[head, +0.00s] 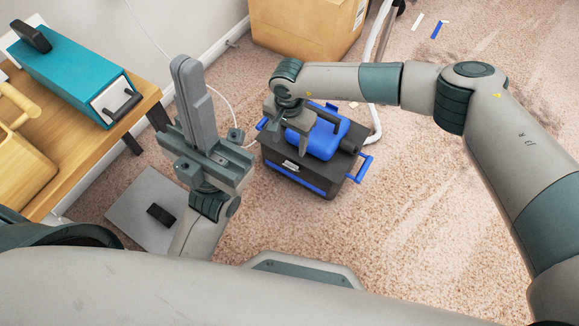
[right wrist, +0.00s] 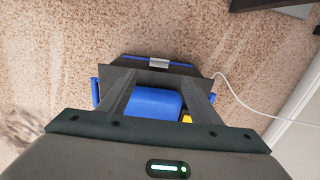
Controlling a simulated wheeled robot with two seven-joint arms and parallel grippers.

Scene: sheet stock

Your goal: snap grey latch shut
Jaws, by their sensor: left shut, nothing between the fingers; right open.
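A dark grey box with blue side handles (head: 318,180) stands on the carpet, with a blue rounded part (head: 328,138) on top. A small light grey latch (head: 290,166) sits on its near side; it also shows in the right wrist view (right wrist: 159,64). I cannot tell whether the latch is open or shut. My right gripper (head: 292,128) is over the box. In the right wrist view its fingers (right wrist: 158,95) are spread with the blue part below, and the latch lies beyond the tips. My left gripper (head: 187,65) points upward, shut and empty, left of the box.
A wooden table (head: 105,140) on the left carries a teal box (head: 75,75). A cardboard box (head: 305,25) stands behind. A grey flat plate (head: 145,215) with a black block (head: 160,214) lies on the floor at the left. Pale cables run near the box; the carpet right of it is mostly clear.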

